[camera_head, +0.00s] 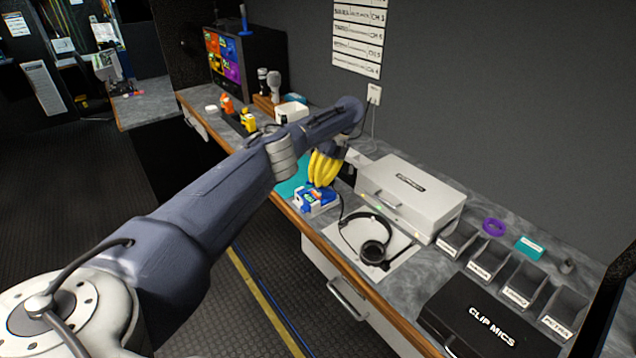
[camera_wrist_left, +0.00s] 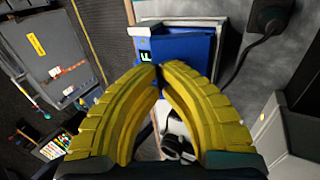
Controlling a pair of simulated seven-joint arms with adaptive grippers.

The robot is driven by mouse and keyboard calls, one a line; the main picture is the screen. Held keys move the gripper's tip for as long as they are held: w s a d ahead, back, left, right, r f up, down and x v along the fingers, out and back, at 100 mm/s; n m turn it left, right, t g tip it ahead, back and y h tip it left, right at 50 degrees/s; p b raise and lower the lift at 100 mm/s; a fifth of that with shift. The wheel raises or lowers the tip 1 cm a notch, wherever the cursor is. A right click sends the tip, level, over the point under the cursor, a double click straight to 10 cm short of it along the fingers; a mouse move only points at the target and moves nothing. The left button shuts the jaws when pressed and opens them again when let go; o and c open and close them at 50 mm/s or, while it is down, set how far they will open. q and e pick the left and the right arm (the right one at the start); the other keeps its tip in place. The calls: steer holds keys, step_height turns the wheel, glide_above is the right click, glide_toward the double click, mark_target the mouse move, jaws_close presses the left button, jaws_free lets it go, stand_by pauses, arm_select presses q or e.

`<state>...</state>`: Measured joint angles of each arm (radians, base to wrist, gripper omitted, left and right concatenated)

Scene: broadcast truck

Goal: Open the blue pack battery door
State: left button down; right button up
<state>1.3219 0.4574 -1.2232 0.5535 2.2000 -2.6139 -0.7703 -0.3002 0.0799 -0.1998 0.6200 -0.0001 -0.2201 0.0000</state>
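The blue pack (camera_head: 318,196) lies on the counter below my left gripper in the head view, with white parts beside it. In the left wrist view the blue pack (camera_wrist_left: 188,50) is just beyond the fingertips, with a small lit display on its left side. I cannot make out its battery door; the fingers cover part of the pack. My left gripper (camera_head: 318,184) has yellow ribbed fingers pointing down at the pack. In the left wrist view its fingertips (camera_wrist_left: 160,68) meet, with nothing visible between them. I cannot tell whether they touch the pack. My right gripper is not in view.
A headset (camera_head: 372,243) lies on a white sheet right of the pack. A closed white case (camera_head: 410,190) stands behind it. Labelled bins (camera_head: 490,262) and a black clip mics case (camera_head: 480,325) are further right. A teal mat (camera_head: 288,187) lies left of the pack.

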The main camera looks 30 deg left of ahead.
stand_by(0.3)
arm_select(q)
steer(key=c, duration=1.6)
jaws_free()
steer(key=shift+r, duration=0.1)
step_height(320, 180, up, 10)
steer(key=shift+o, duration=0.4)
